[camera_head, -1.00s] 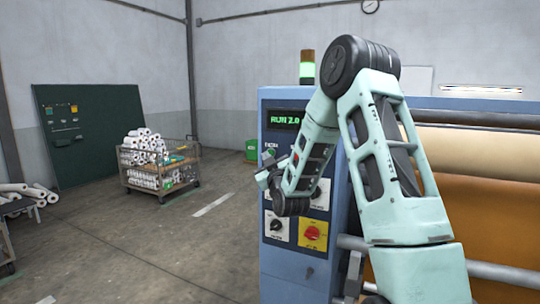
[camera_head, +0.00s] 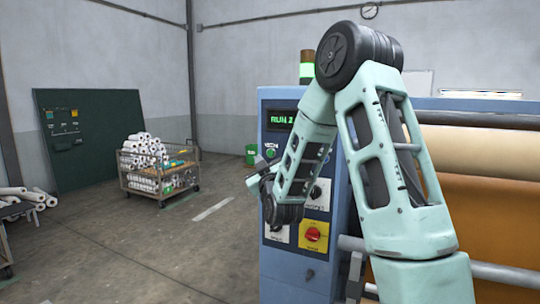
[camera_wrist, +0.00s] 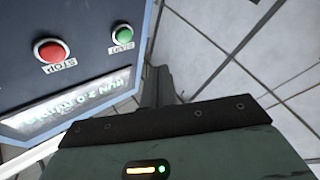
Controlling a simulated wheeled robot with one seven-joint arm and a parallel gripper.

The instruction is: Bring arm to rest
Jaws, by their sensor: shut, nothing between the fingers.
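My arm is folded in front of the blue control cabinet (camera_head: 270,250) of the calender press. My gripper (camera_head: 252,182) is small and partly hidden by my own wrist, at the cabinet's left edge. In the wrist view my gripper's dark fingers (camera_wrist: 158,86) are together and empty, apart from the panel. The wrist view shows the panel turned over, with a red STOP button (camera_wrist: 50,50), a green START button (camera_wrist: 123,35) and a lit display (camera_wrist: 70,100) reading RUN 2.0.
A red knob on a yellow plate (camera_head: 314,235) sits low on the cabinet. Press rollers (camera_head: 490,195) stand close on the right. A wire cart (camera_head: 160,182) of rolls and a green board (camera_head: 90,140) stand farther back.

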